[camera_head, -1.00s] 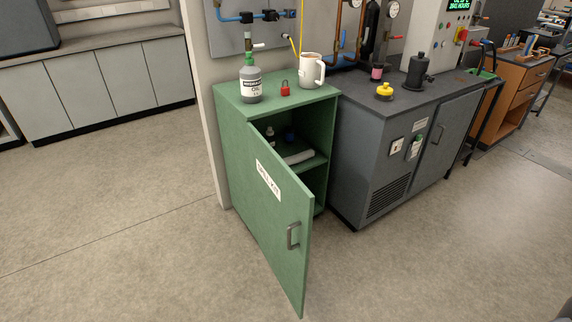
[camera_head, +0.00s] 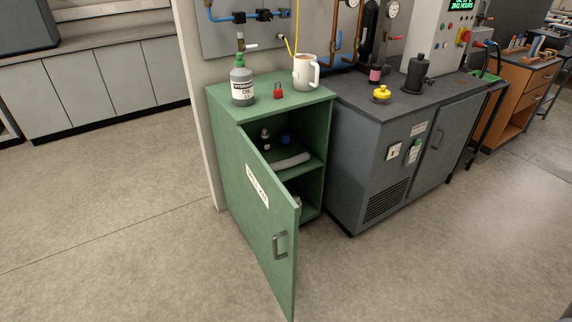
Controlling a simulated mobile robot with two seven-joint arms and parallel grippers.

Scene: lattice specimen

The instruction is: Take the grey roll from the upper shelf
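The grey roll (camera_head: 290,161) lies on the upper shelf (camera_head: 262,159) inside the green cabinet (camera_head: 230,155), near the shelf's front edge. The cabinet door (camera_head: 263,220) stands open, swung out toward me, with a bar handle (camera_head: 280,245) and a white label. The door hides the left part of the interior. A small dark bottle with a white cap (camera_head: 265,140) and a small blue item (camera_head: 286,138) stand behind the roll.
On the cabinet top are an oil bottle (camera_head: 242,82), a red padlock (camera_head: 278,91) and a mug (camera_head: 305,72). A dark grey bench unit (camera_head: 350,150) stands close on the right. The floor in front is clear. A light item is partly visible on the lower level.

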